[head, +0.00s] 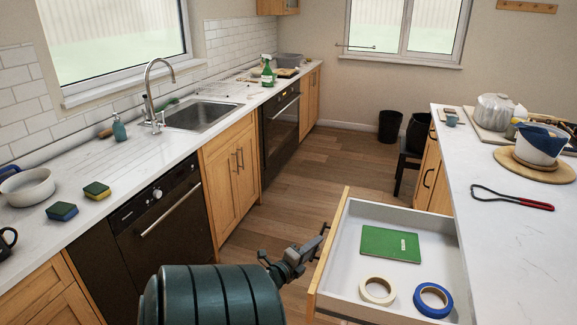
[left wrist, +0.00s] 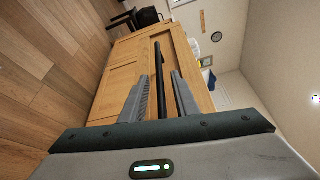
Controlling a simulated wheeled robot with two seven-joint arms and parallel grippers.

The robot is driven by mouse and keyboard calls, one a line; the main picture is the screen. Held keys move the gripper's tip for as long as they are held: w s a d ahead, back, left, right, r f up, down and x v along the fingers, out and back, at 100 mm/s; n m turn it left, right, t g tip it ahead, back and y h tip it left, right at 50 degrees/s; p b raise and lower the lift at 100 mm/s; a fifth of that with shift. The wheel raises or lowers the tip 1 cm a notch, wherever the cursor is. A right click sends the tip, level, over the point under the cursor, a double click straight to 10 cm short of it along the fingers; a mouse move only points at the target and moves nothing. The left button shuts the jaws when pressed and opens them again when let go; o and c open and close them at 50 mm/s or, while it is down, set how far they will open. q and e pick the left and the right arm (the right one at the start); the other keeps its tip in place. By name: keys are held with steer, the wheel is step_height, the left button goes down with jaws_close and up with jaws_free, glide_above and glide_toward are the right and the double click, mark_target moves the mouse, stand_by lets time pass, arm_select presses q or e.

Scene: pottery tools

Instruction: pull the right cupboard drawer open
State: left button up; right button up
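The right cupboard drawer (head: 338,250) stands pulled out from under the right counter in the head view, its white inside showing. Its dark bar handle (head: 323,241) is on the wooden front. My left gripper (head: 313,248) is at this handle. In the left wrist view the dark bar (left wrist: 158,70) runs between the two fingers of my left gripper (left wrist: 161,84), with a small gap seen on each side, so the fingers look open around it. Whether they touch it further in cannot be told. My right gripper is not in view.
Inside the drawer lie a green book (head: 391,244), a cream tape roll (head: 377,290) and a blue tape roll (head: 433,299). The right counter (head: 500,235) holds a red-handled tool (head: 512,198) and pots. Open wooden floor (head: 300,190) lies between the counters.

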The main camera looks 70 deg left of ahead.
arm_select(q)
steer(key=b+v, duration=0.3)
steer(key=v, duration=1.2)
steer(key=shift+s, duration=0.15)
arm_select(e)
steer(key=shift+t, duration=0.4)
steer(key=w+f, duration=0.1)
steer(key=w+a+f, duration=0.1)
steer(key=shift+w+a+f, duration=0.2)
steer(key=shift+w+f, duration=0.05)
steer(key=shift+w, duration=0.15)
arm_select(q)
steer(key=shift+d+r, duration=0.1)
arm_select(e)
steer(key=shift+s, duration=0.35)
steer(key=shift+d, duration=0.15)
